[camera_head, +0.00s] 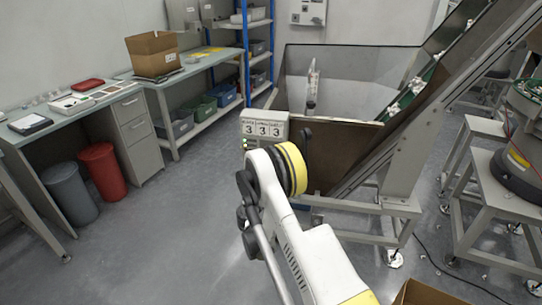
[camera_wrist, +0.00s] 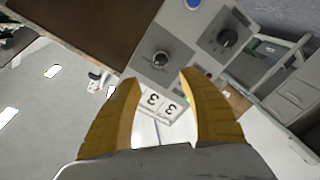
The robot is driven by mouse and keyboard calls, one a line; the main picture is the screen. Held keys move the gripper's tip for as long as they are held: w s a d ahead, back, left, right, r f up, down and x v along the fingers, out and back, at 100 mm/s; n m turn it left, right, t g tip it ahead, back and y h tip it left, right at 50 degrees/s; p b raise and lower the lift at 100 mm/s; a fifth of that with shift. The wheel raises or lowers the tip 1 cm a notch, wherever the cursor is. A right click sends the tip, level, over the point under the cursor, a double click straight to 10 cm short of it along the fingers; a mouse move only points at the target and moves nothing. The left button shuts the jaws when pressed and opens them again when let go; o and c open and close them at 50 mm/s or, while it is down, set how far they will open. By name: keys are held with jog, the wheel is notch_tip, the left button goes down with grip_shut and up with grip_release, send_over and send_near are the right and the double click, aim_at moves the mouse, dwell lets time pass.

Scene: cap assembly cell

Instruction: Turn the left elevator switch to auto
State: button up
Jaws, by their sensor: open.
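A grey control box (camera_wrist: 195,35) fills the upper middle of the wrist view, turned nearly upside down. It bears two dark rotary knobs: one (camera_wrist: 161,60) near the middle and one (camera_wrist: 227,38) further right. The labels are too small to read, so I cannot tell the switch settings. The yellow fingers of my gripper (camera_wrist: 158,78) are open and empty, with the middle knob showing just beyond the gap between their tips. No contact shows. In the head view the box's number display (camera_head: 264,129) shows behind my arm; my gripper's fingers are hidden there.
The hopper (camera_head: 345,75) with the sloping conveyor (camera_head: 440,80) stands right of the box. A workbench (camera_head: 110,93) and two bins, one grey (camera_head: 70,192) and one red (camera_head: 103,170), stand left. An open cardboard box (camera_head: 425,294) is at bottom right. Floor between is clear.

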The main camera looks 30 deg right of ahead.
jog(key=b+x, duration=0.3)
jog(key=x, duration=0.7)
jog(key=shift+w+d+f, duration=0.2)
jog(key=shift+w, duration=0.1)
grip_shut()
